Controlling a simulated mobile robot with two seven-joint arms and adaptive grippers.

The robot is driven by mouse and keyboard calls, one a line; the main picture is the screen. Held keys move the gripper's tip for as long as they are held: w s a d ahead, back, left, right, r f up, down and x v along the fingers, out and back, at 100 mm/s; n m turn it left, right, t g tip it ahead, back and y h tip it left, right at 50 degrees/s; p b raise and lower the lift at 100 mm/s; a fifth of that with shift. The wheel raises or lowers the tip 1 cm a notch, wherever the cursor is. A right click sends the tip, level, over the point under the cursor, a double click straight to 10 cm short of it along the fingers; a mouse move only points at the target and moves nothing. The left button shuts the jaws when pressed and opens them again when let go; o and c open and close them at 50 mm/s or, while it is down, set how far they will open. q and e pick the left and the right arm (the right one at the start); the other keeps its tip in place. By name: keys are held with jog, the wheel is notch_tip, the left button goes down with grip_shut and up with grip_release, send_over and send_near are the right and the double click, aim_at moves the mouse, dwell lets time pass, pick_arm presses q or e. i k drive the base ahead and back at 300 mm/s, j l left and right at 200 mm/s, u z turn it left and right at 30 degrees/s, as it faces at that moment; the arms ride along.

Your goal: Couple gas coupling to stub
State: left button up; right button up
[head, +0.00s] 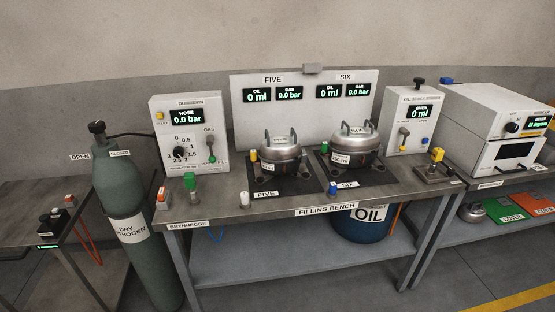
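Two silver compressors stand on dark pads on the filling bench (300,204): compressor FIVE (284,158) on the left and compressor SIX (354,152) on the right. I cannot tell whether these are stubs or caps. A green fitting (191,182), possibly the gas coupling, stands on the bench in front of the nitrogen panel (187,132), apart from both compressors. Neither of my grippers is in view.
A dry nitrogen cylinder (125,185) stands left of the bench. An orange-and-white part (162,198), a white peg (244,200) and a blue peg (332,188) are along the front edge. The display wall (300,120) stands behind the compressors. An oil drum (360,226) is below.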

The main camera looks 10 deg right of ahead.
aim_at(190, 180)
jog(key=i+l, duration=0.25)
jog(key=i+l+u, duration=0.1)
jog(key=i+l, duration=0.15)
jog(key=l, duration=0.2)
jog(key=i+l, duration=0.25)
jog(key=l+u, duration=0.05)
jog(key=l, duration=0.05)
